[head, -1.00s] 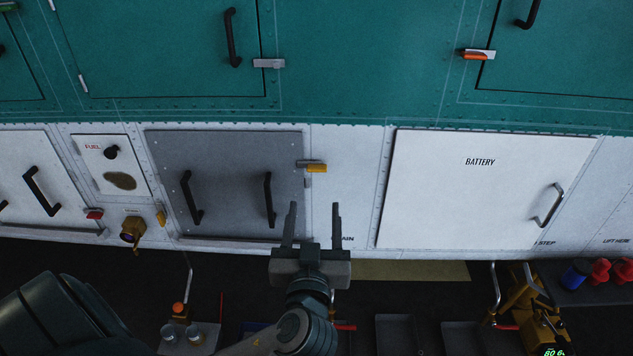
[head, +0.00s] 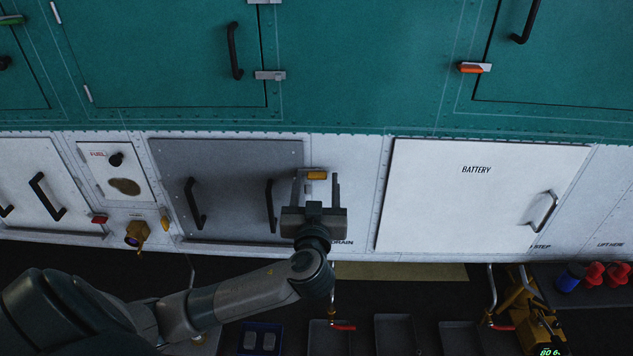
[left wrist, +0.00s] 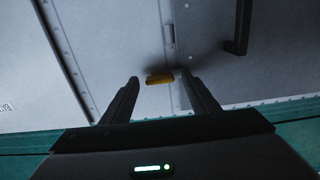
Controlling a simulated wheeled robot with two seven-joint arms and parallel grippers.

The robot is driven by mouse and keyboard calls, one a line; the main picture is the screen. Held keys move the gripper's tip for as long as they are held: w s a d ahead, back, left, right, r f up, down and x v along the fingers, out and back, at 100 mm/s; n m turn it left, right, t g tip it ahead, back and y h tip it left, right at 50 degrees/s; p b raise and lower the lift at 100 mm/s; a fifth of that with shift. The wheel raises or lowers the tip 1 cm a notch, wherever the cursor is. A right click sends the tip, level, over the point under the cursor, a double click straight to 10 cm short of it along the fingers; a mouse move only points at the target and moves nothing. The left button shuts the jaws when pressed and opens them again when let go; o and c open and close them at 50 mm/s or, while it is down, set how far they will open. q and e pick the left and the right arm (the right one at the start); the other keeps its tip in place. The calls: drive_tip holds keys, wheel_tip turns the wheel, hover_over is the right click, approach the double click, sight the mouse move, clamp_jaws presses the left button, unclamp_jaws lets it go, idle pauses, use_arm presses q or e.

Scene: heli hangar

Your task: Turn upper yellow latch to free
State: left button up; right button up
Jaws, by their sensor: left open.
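The upper yellow latch (head: 317,175) sits at the top right edge of the grey panel (head: 230,160), lying roughly level. My left gripper (head: 316,180) is open, with its two fingers pointing up, one on each side of the latch in the head view. In the left wrist view the yellow latch (left wrist: 160,79) shows between the fingertips of the left gripper (left wrist: 162,80), close to both; I cannot tell whether they touch it. My right gripper is not in view.
The grey panel has two black handles (head: 270,205). A white battery door (head: 480,200) is to the right. Teal panels (head: 360,70) run above. An orange latch (head: 470,68) is at the upper right. Trays (head: 395,335) and a yellow tool (head: 535,315) lie below.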

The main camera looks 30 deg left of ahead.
use_arm(q)
drive_tip(key=c, duration=1.1)
drive_tip(key=shift+o, duration=0.2)
